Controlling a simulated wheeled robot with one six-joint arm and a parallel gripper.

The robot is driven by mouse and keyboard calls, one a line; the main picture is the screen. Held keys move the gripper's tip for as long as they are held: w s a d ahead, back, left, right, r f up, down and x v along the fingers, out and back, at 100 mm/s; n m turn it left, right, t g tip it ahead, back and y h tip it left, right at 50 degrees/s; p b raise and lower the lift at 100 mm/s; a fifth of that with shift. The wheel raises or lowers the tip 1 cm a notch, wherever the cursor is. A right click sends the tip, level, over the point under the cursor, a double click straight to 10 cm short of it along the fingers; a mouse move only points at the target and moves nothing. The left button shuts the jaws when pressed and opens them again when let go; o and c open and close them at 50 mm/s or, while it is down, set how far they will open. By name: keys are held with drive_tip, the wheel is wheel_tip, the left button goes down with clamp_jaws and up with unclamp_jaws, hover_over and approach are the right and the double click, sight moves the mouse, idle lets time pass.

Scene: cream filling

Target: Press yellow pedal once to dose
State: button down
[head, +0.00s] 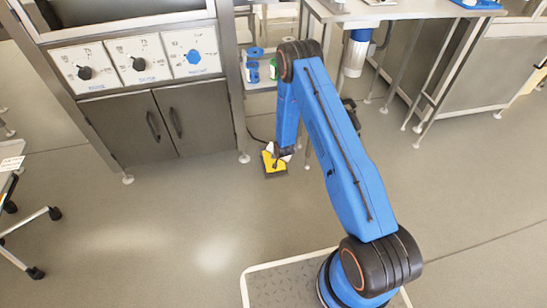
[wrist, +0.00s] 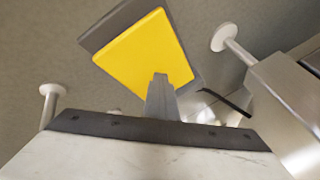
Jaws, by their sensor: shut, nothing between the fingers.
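The yellow pedal (head: 267,161) sits on the floor on a dark base, near the front right leg of the cabinet unit. It fills the upper middle of the wrist view (wrist: 140,52), its yellow plate tilted in the picture. My gripper (head: 276,160) points down at the pedal, partly covering it in the head view. In the wrist view the grey fingers (wrist: 160,78) are together and empty, with their tips over the lower edge of the yellow plate. I cannot tell whether they touch it.
The cabinet unit (head: 175,130) with three knobs stands behind and left of the pedal. A steel table (head: 390,10) with thin legs is at the back right. A wheeled stand (head: 30,225) is at the left edge. The floor (head: 170,230) in front is clear.

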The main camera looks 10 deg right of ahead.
drive_tip(key=shift+s, duration=0.2)
drive_tip(key=shift+w+r, duration=0.3)
drive_tip(key=shift+r, duration=0.6)
drive_tip(key=shift+w+r, duration=0.25)
drive_tip(key=shift+r, duration=0.65)
drive_tip(key=r, duration=0.2)
drive_tip(key=w+r, duration=0.1)
drive_tip(key=r, duration=0.2)
drive_tip(key=shift+w, duration=0.15)
drive_tip(key=shift+f, duration=0.1)
idle(0.3)
